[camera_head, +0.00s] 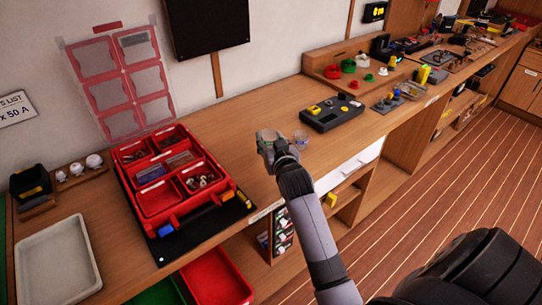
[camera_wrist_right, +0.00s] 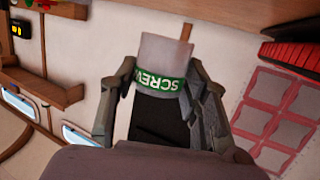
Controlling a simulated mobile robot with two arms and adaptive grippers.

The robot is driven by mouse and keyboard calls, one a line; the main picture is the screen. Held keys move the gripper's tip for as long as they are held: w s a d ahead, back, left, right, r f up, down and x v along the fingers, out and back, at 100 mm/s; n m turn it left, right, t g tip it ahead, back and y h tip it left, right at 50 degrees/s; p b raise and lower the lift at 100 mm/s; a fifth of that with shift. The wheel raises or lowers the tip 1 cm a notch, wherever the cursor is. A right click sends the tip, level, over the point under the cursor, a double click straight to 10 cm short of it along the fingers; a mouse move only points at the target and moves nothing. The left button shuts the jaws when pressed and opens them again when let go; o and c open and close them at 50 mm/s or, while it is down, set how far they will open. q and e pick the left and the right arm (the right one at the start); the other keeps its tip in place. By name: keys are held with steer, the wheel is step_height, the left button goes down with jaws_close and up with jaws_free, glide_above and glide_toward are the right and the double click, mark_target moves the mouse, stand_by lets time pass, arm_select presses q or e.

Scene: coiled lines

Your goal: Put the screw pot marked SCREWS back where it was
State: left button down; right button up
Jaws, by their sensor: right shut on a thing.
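The screw pot is a pale cup with a green band; the letters "SCREW" show upside down on the band in the right wrist view (camera_wrist_right: 160,60). My right gripper (camera_wrist_right: 163,80) is shut on it, with one finger on each side. In the head view my right gripper (camera_head: 272,150) is over the front part of the bench, right of the red case, and the pot (camera_head: 267,135) shows only in part above the fingers. I cannot tell how far it is above the bench top. My left gripper is not in view.
A small clear pot (camera_head: 300,140) stands just right of my gripper. A red case (camera_head: 160,200) with compartments lies open to the left, on a black mat (camera_head: 185,245). A black control box (camera_head: 330,112) stands behind to the right. Bare bench (camera_head: 235,120) shows between them.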

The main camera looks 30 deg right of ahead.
steer(key=shift+f, duration=0.95)
step_height(320, 180, down, 4)
steer(key=shift+f, duration=0.2)
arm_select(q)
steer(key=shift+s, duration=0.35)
arm_select(e)
steer(key=shift+f, duration=0.15)
steer(key=o, duration=1.1)
steer(key=shift+o, duration=0.2)
